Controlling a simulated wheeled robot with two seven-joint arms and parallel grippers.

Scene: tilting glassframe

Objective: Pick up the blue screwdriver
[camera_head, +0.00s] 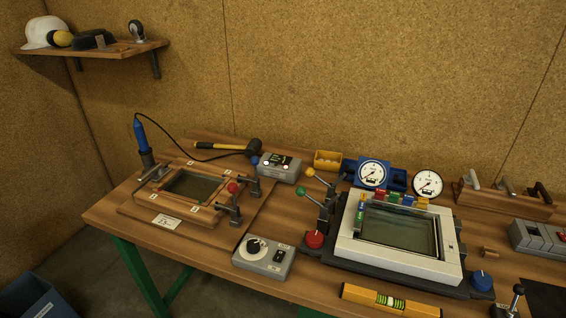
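A blue-handled tool (141,133), which looks like the blue screwdriver, stands upright with a slight tilt at the back left of the workbench. Its lower end sits in a dark holder (148,160). A black cable runs from its top to the right, towards the back of the bench. Its tip is hidden in the holder. Neither of my grippers shows in the head view.
A wooden frame fixture (127,208) with clamps lies just right of the tool. A grey control box (262,256), a white-framed glass unit (397,262) and a yellow level (390,300) fill the middle and right. A shelf (95,50) hangs at upper left.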

